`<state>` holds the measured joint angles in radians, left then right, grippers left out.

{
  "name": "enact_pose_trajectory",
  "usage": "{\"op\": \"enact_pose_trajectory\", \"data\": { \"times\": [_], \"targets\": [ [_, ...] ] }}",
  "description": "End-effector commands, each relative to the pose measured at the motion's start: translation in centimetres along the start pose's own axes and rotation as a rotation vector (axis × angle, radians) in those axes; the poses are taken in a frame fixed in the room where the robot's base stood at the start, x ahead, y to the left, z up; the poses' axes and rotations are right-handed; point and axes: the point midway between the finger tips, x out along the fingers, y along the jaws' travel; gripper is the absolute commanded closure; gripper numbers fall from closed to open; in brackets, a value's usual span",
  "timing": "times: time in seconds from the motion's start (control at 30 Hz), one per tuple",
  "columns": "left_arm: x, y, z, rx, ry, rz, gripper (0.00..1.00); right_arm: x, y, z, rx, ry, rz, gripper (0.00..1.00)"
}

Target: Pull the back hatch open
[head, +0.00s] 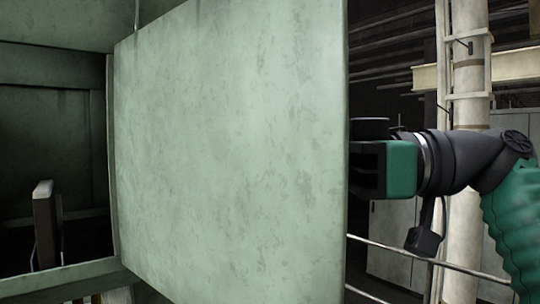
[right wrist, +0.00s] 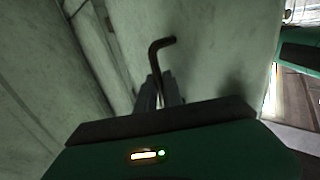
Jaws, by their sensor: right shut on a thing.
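The back hatch (head: 235,150) is a large pale green, mottled panel standing swung open in the middle of the head view. The opening shows at its left. My right gripper (head: 370,168) reaches in from the right, and the hatch's right edge hides its fingertips. In the right wrist view the gripper (right wrist: 160,94) is shut on a dark bent handle (right wrist: 160,58), whose hooked end sticks out beyond the fingers. The hatch's face (right wrist: 215,50) fills much of that view behind the handle. My left gripper is not in view.
At the left is the machine's dark opening with a pale green frame (head: 62,278) and an upright bar (head: 45,225) inside. At the right stand a white column (head: 468,70), grey cabinets (head: 392,235) and thin rails (head: 440,262) behind my right arm.

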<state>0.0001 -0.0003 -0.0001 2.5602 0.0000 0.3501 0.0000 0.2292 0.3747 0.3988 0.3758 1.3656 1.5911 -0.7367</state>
Motion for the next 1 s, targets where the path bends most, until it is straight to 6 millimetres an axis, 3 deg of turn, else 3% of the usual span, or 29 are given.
{"op": "enact_pose_trajectory", "data": {
  "times": [0.4, 0.43, 0.57, 1.0],
  "targets": [
    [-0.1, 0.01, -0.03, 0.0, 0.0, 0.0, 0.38, -0.41, 0.3, -0.15, 0.003, 0.009, 0.002, 1.0],
    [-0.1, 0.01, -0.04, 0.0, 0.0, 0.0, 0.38, -0.39, 0.28, -0.15, 0.002, 0.008, 0.002, 0.85],
    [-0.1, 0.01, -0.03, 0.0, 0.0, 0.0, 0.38, -0.36, 0.17, -0.2, 0.001, 0.008, 0.002, 0.68],
    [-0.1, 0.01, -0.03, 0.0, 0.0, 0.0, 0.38, -0.67, 0.18, -0.23, -0.001, 0.01, 0.002, 0.68]
  ]
}}
